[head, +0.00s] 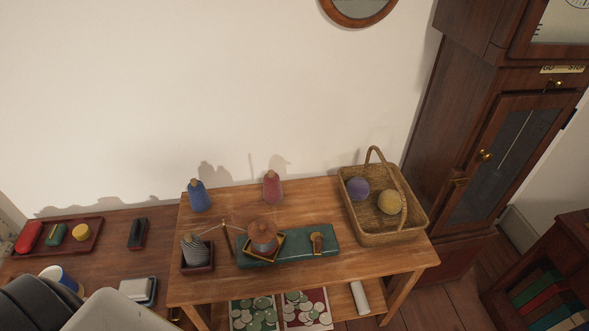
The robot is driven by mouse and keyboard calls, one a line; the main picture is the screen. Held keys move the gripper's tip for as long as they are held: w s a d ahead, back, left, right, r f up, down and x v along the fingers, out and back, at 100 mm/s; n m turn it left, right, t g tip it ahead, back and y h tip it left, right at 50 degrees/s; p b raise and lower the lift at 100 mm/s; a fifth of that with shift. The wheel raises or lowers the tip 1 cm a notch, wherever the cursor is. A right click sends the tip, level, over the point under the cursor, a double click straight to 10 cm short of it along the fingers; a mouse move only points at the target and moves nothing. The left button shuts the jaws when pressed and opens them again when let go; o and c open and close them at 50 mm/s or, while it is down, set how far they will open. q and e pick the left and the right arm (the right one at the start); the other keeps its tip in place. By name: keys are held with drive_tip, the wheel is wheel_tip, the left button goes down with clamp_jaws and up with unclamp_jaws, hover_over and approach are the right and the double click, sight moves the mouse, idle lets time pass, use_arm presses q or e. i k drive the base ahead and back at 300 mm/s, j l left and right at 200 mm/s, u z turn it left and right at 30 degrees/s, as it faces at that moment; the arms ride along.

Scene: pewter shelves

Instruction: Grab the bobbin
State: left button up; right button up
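Several bobbin-like things stand on the wooden table (330,272), and I cannot tell which one is meant. A blue cone of thread (197,196) stands upright at the back left. A red cone of thread (271,187) stands upright to its right. A grey wound cone (194,249) sits in a small dark red tray at the front left. A brown-topped reel (262,235) sits in a small tray on a green box (285,258). A small brown spool-like piece (317,243) stands on the same box. Neither gripper shows.
A wicker basket (412,233) with a purple ball (358,189) and a yellow ball (391,202) stands at the table's right. A darker table (105,255) with small items is at left. A tall clock cabinet (470,140) stands at right.

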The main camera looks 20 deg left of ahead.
sight(263, 233)
drive_tip(key=u, duration=1.05)
